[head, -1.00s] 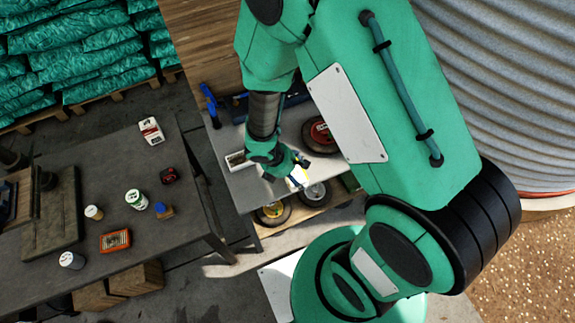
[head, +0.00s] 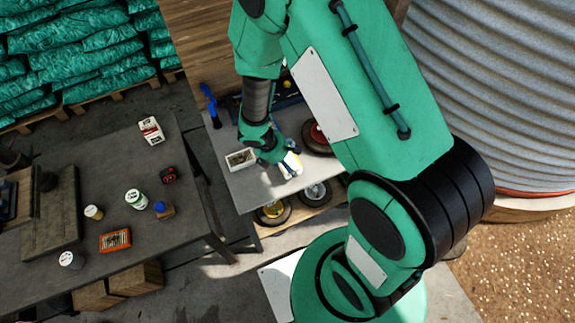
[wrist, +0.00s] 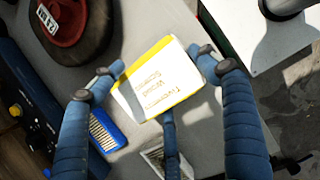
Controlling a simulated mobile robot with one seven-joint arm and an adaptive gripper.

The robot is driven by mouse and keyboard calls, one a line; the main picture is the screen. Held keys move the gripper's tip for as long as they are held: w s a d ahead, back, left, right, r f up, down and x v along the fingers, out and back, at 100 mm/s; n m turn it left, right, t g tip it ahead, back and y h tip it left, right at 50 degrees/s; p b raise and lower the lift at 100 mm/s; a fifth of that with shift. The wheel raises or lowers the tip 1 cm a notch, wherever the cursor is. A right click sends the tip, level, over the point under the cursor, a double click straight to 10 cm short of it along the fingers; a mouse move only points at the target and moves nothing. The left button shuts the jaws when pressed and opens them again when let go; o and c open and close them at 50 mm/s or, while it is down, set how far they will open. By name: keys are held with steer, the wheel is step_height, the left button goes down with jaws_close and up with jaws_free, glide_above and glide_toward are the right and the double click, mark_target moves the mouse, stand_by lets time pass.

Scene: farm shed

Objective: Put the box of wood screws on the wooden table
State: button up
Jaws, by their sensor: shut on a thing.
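The box of wood screws (wrist: 160,80) is white with yellow edges and printed lettering. In the head view the box (head: 291,164) shows as a small white and yellow shape at my gripper (head: 284,157), over the light grey bench top (head: 245,195). I cannot tell how far it is above that top. A long dark table (head: 90,190) stands to the left; I cannot tell surely that it is the wooden one.
The dark table holds a white-and-red carton (head: 151,130), a green-and-white can (head: 136,199), an orange box (head: 115,240) and other small items. A gap separates bench and table.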

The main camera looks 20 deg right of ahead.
steer(key=shift+f+b, duration=0.4)
steer(key=shift+f, duration=1.1)
steer(key=o, duration=1.7)
steer(key=shift+o, duration=0.2)
steer(key=p+v, duration=0.3)
steer(key=v, duration=0.9)
